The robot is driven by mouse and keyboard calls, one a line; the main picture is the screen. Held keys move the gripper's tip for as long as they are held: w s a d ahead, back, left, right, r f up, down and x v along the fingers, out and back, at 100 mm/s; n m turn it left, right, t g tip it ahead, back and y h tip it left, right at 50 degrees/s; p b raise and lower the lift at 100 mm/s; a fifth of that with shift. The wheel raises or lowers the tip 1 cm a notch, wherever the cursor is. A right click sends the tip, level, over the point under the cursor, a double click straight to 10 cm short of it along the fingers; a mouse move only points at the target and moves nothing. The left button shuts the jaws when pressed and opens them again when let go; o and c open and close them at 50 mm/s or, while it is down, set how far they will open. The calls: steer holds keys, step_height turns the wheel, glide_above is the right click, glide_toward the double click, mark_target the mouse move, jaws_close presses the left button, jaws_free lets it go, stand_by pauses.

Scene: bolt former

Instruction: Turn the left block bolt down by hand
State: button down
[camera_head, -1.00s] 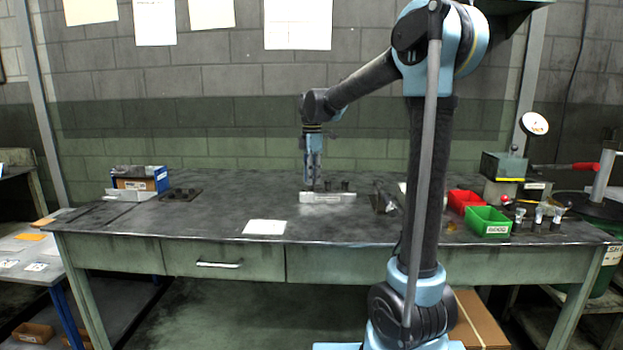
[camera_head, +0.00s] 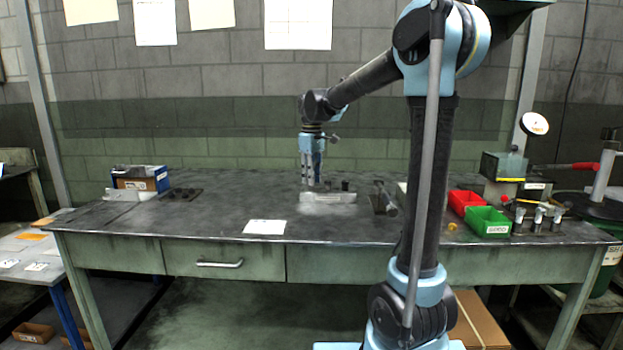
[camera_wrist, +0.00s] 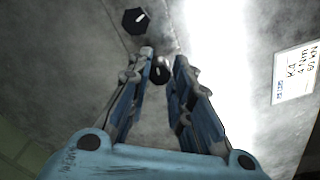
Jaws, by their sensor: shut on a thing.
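The light metal block (camera_head: 328,198) sits on the bench near the middle. My gripper (camera_head: 312,183) points straight down over the block's left end. In the wrist view my gripper (camera_wrist: 162,66) is shut on the left block bolt (camera_wrist: 160,73), a dark head with a small pale mark between the fingertips. In the head view the fingers hide this bolt. A second dark hex bolt (camera_wrist: 135,20) with a white mark shows beyond the fingertips, apart from them. How far the held bolt is screwed in cannot be told.
A dark fixture (camera_head: 384,198) stands close right of the block. A red bin (camera_head: 466,201) and a green bin (camera_head: 488,222) are farther right. A white paper (camera_head: 264,227) lies in front. A blue box (camera_head: 140,178) and a dark plate (camera_head: 181,194) are left.

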steer(key=m, duration=0.5)
steer(key=shift+m, duration=0.3)
steer(key=m, duration=0.5)
steer(key=shift+a, duration=0.15)
stand_by(0.3)
steer(key=c, duration=1.4)
jaws_free()
steer(key=shift+c, duration=0.2)
steer(key=shift+r, duration=0.1)
step_height(320, 180, up, 12)
